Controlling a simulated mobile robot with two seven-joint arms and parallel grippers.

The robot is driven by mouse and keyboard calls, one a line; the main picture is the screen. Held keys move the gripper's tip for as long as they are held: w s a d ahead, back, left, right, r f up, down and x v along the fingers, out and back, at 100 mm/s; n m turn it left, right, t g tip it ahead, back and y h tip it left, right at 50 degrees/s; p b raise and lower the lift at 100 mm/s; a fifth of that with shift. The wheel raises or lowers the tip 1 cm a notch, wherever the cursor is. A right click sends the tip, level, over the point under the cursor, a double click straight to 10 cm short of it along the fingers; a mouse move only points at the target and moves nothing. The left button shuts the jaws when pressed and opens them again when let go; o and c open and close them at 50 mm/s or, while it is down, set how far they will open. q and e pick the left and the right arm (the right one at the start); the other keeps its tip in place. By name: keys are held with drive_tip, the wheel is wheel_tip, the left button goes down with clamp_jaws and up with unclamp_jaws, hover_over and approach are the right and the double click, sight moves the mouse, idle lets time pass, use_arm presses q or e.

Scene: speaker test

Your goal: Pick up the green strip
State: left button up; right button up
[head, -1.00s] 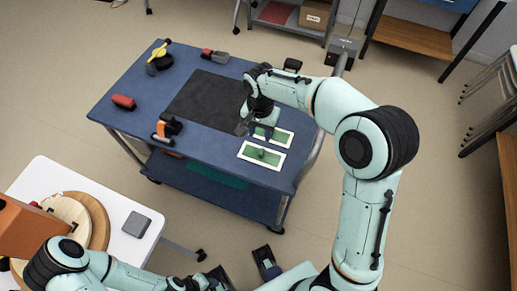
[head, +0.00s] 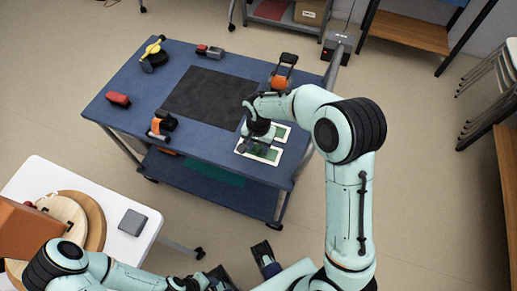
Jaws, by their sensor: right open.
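Two white-framed panels with green faces lie at the right end of the blue table. The near green strip (head: 268,153) is partly covered by my right gripper (head: 247,146). The far green strip (head: 281,131) is partly behind my right wrist. The right gripper points down, open, low over the left part of the near strip; I cannot tell whether it touches. My left arm runs along the bottom edge, and its jaws cannot be made out there.
The blue table (head: 125,82) carries a dark mat (head: 212,95), a red block (head: 119,99), an orange-black tool (head: 161,125), a yellow-black item (head: 153,53) and an orange-black clamp (head: 281,76). A white table (head: 130,245) stands at lower left.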

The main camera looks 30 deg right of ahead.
drive_tip(key=shift+c, duration=0.3)
clamp_jaws()
drive_tip(key=shift+r, duration=0.1)
